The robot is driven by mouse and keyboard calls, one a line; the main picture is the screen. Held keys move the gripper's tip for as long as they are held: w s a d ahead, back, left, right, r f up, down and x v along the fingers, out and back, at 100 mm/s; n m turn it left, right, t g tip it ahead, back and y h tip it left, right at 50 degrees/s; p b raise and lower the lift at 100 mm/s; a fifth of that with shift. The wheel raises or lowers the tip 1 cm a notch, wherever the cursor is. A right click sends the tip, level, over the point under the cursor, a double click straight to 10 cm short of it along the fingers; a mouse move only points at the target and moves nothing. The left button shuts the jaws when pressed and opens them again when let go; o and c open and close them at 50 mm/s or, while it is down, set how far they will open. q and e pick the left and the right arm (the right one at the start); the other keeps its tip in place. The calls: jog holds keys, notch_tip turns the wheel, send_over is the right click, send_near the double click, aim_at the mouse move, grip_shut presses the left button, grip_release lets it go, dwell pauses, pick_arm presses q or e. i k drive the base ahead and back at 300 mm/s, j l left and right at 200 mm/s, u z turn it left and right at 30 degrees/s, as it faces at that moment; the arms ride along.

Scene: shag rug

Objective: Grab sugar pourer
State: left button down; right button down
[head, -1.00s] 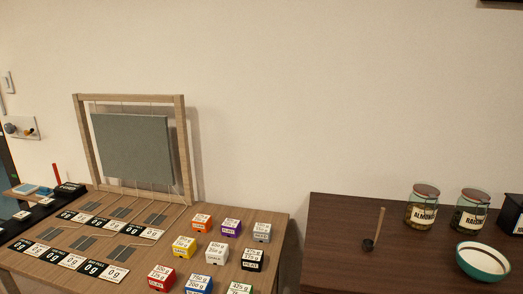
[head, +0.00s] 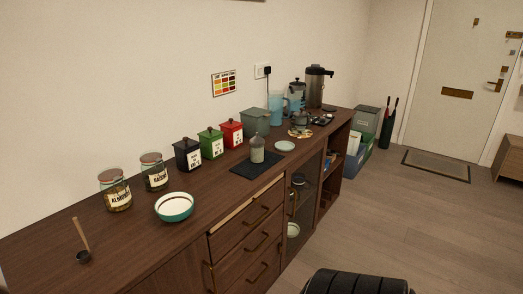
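A small clear container with pale contents and a narrower top, which looks like the sugar pourer (head: 257,152), stands upright on a dark mat (head: 244,168) on the long brown sideboard (head: 130,238). It is near the sideboard's front edge, to the right of the red canister. Its label, if any, is too small to read. Neither of my grippers is in view, and nothing is touching the container.
An almonds jar (head: 115,192), a raisins jar (head: 154,174), a teal bowl (head: 174,208), a scoop (head: 82,240) and black (head: 187,156), green (head: 211,144) and red (head: 232,134) canisters share the sideboard. The floor (head: 400,220) to the right is open.

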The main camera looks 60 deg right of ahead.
aim_at(257, 145)
jog(key=z, duration=2)
